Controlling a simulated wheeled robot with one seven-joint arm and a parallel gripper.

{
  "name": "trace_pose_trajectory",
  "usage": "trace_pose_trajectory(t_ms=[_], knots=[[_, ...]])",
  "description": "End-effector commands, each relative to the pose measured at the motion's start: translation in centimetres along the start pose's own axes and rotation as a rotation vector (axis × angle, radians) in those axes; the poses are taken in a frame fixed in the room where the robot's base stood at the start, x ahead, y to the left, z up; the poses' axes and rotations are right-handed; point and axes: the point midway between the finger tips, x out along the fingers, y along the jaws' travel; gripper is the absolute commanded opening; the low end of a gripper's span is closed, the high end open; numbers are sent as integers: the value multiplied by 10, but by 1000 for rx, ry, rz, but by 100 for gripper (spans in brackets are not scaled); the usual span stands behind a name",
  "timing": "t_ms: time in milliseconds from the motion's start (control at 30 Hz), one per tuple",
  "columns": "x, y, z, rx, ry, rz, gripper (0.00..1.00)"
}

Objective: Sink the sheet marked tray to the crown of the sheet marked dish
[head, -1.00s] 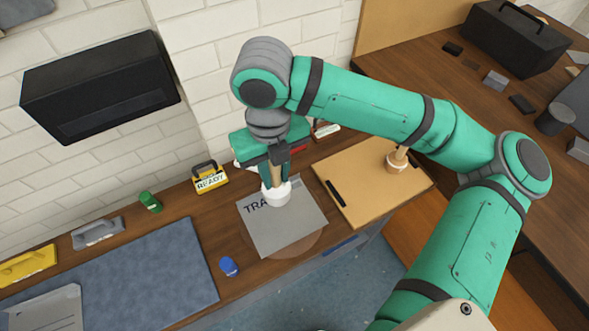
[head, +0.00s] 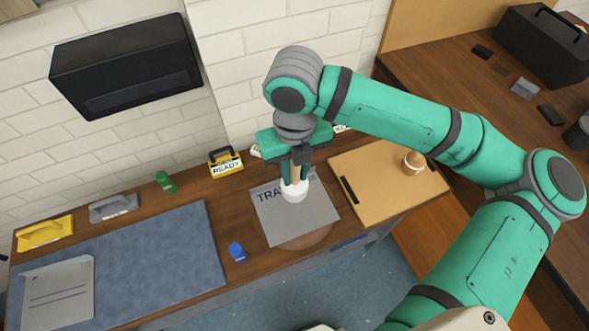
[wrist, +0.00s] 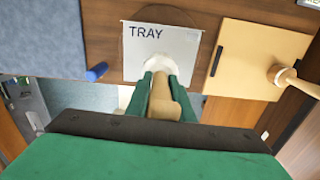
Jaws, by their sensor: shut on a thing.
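The grey sheet marked TRAY (head: 318,216) lies over a round brown patch (head: 306,239) on the wooden bench; it also shows in the wrist view (wrist: 140,65). I cannot tell whether it touches the bench. My gripper (head: 295,174) points down, shut on the wooden handle (wrist: 161,92) of a tool. The tool's round white base (head: 293,191) is at the sheet, overlapping it, and hides part of its lettering in the head view. No sheet marked dish can be read. A pale grey sheet (head: 55,292) with dark lines lies on the blue mat at the lower left.
The blue mat (head: 150,255) fills the left bench. A tan board (head: 385,190) holds a black bar (head: 349,190) and another wooden-handled tool (head: 414,162). A blue cap (head: 237,252), green cap (head: 166,182) and yellow READY block (head: 226,163) stand nearby. A black box (head: 125,65) is on the wall.

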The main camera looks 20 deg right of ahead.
Motion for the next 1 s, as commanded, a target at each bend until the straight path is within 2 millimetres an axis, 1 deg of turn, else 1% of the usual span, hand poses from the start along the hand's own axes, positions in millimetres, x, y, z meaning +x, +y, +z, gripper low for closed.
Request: trace_pose_trajectory(t_ms=[133,233,367,467,500,533,667,1000], knots=[[3,0,0,1,1,1,0],[20,0,-1,0,2,4,0],[55,2,-1,0,3,5,0],[86,2,-2,1,4,6,0],[99,2,-2,2,5,6,0],[94,1,0,1,0,1,0],[84,0,0,0,-1,-1,0],[26,0,1,0,-3,-1,0]])
